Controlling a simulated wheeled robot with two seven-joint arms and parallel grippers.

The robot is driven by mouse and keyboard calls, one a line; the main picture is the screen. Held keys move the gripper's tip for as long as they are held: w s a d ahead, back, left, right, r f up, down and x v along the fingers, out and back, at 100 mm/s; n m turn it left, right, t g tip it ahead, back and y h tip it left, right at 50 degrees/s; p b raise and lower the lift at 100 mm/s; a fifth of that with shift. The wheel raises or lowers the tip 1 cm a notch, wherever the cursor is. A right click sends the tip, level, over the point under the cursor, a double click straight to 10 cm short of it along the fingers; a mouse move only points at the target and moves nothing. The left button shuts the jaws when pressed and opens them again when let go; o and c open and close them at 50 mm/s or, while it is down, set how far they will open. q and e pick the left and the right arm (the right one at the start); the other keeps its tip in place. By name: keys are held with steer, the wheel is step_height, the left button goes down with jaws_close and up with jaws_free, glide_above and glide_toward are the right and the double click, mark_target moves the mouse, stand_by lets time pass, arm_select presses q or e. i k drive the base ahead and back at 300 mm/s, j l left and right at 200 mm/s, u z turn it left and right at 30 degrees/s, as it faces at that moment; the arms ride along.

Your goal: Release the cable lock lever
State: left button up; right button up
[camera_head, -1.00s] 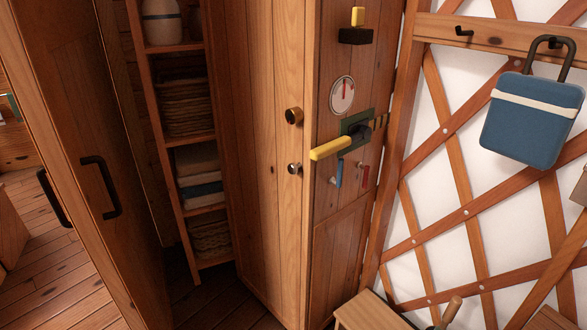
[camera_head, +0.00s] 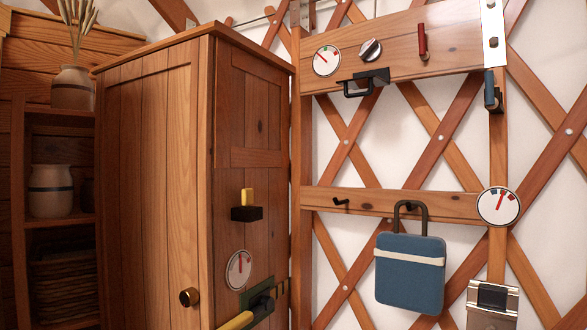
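Several lever-like parts show, and I cannot tell which is the cable lock lever. A yellow-handled lever (camera_head: 237,321) on a dark hub with a green plate sits low on the cabinet's side, partly cut off by the bottom edge. A yellow tab in a black block (camera_head: 247,213) is above it. A small red lever (camera_head: 422,42) hangs on the upper wooden board, right of a dark bracket-like handle (camera_head: 361,83). A dark blue-grey piece (camera_head: 492,92) is under a metal plate on the right post. Neither gripper is in view.
A wooden cabinet (camera_head: 155,190) stands left of centre beside shelves with jars (camera_head: 50,190). A blue padded bag (camera_head: 409,272) hangs from a rail on the lattice wall. Round dials (camera_head: 327,60) and a metal box (camera_head: 492,304) are also mounted there.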

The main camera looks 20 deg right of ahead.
mark_target(424, 56)
steer(key=z, duration=1.3)
